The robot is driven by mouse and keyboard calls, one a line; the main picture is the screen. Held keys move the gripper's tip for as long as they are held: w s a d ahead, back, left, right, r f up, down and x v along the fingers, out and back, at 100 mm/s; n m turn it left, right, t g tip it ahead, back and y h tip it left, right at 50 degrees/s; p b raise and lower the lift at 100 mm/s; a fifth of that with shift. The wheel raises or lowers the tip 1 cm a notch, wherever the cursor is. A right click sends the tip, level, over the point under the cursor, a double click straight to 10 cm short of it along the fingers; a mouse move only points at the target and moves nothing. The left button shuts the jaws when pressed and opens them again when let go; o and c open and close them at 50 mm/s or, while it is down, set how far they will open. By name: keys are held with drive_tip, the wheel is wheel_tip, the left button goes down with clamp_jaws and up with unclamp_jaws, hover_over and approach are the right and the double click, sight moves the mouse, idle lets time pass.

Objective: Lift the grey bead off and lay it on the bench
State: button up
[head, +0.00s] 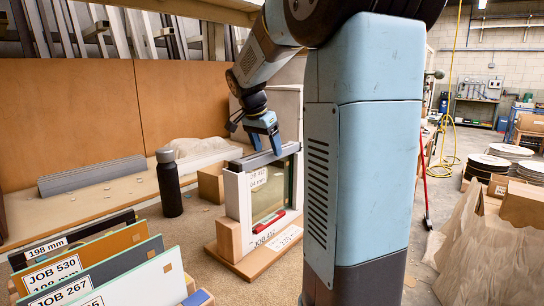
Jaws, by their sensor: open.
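The grey bead (246,161) is a dark grey bar lying across the top of an upright white frame (233,200) with a glass pane (272,194) in it. My gripper (265,148) points down at the bar from above, with its blue fingers open. The fingertips are at the bar near its middle. I cannot tell whether they straddle it or touch it. The bench (120,212) is a pale wooden surface to the left and behind the frame.
The frame stands on a wooden base (240,262) with a red-handled tool (268,222) on it. Labelled panels (85,260) fill the front left.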

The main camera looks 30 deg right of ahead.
drive_tip(key=shift+w+d+f, duration=0.1)
drive_tip(key=shift+d+f, duration=0.15)
drive_tip(key=shift+f, duration=0.45)
drive_tip(key=c, duration=1.2)
drive_tip(key=shift+o, duration=0.2)
drive_tip(key=shift+r, duration=0.15)
